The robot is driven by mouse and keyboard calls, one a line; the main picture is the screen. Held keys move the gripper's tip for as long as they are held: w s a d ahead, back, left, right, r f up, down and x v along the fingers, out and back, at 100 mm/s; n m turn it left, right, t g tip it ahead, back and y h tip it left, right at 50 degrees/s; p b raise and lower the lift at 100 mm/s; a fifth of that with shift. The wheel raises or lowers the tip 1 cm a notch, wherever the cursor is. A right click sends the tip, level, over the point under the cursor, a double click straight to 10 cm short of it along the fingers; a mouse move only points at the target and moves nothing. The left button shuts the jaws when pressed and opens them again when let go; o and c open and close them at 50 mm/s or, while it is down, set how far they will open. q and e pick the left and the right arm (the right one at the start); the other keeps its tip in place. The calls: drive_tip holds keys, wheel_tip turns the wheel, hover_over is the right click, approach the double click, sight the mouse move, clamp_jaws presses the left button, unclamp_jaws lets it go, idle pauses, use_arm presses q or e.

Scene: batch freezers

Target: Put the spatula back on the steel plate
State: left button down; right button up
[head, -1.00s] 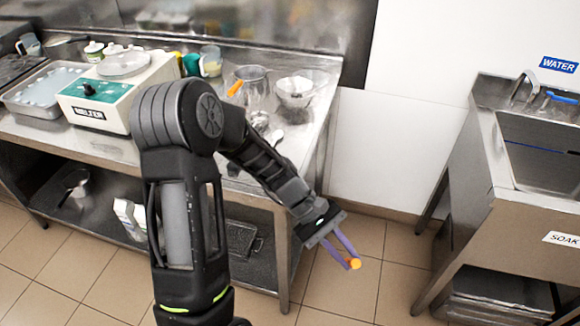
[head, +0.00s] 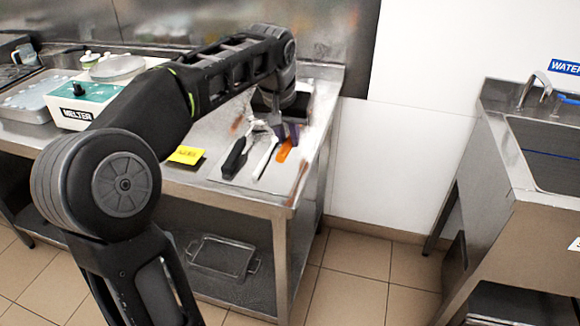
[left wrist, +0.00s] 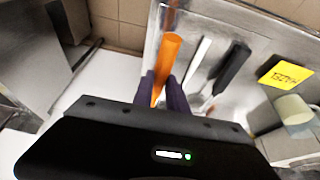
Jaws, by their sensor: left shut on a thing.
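The spatula's orange handle (head: 286,150) is in my left gripper (head: 284,131), over the right part of the steel worktop in the head view. In the left wrist view the orange handle (left wrist: 167,58) rises between the two purple fingers (left wrist: 165,90), which are shut on it. A brownish part shows beyond its far end. A black-handled tool (head: 235,160) and a white-handled tool (head: 266,158) lie side by side left of it. My right gripper is not in view.
The white-and-green melter (head: 85,105) is farther left. A steel sink (head: 545,150) stands at right, across a floor gap. A tray (head: 222,258) lies on the lower shelf.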

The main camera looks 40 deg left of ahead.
use_arm(q)
drive_tip(key=shift+s+a+r, duration=0.25)
drive_tip(key=shift+a+r, duration=0.4)
drive_tip(key=shift+r, duration=0.25)
hover_over(285, 172)
drive_tip(key=s, duration=0.1)
drive_tip(key=shift+s+d+f+b, duration=0.1)
drive_tip(key=shift+f+b, duration=0.1)
drive_tip(key=shift+f, duration=1.4)
drive_tip(key=shift+s+d+f+b, duration=0.1)
drive_tip(key=shift+f+b, duration=0.1)
drive_tip(key=shift+f, duration=1.4)
drive_tip(key=shift+f, duration=1.9)
